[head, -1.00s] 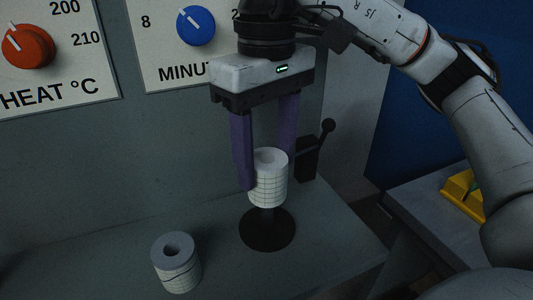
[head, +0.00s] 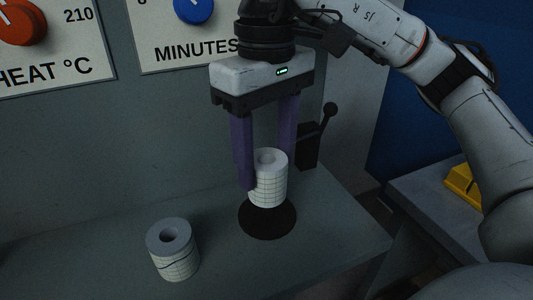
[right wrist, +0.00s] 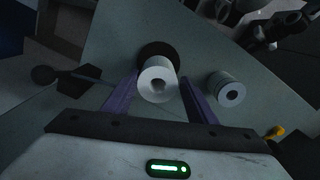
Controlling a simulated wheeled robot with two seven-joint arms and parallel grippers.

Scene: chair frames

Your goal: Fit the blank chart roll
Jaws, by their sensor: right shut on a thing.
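The blank chart roll (head: 268,185), white with grid lines and no trace, is upright between the purple fingers of my right gripper (head: 267,172), which is shut on it. The roll is above the round dark base (head: 266,220), its lower end close to it; I cannot tell whether they touch. No post shows between them. In the right wrist view the roll (right wrist: 158,80) is over the dark base (right wrist: 158,53). A second roll (head: 174,256), with a dark wavy trace, stands on the grey ledge to the left. My left gripper is out of view.
A dark lever with a ball knob (head: 330,109) stands just behind and right of my gripper. The panel behind carries a red dial (head: 22,25) and a blue dial (head: 195,8). A yellow object (head: 462,188) is at right. The ledge (head: 90,260) is clear at left.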

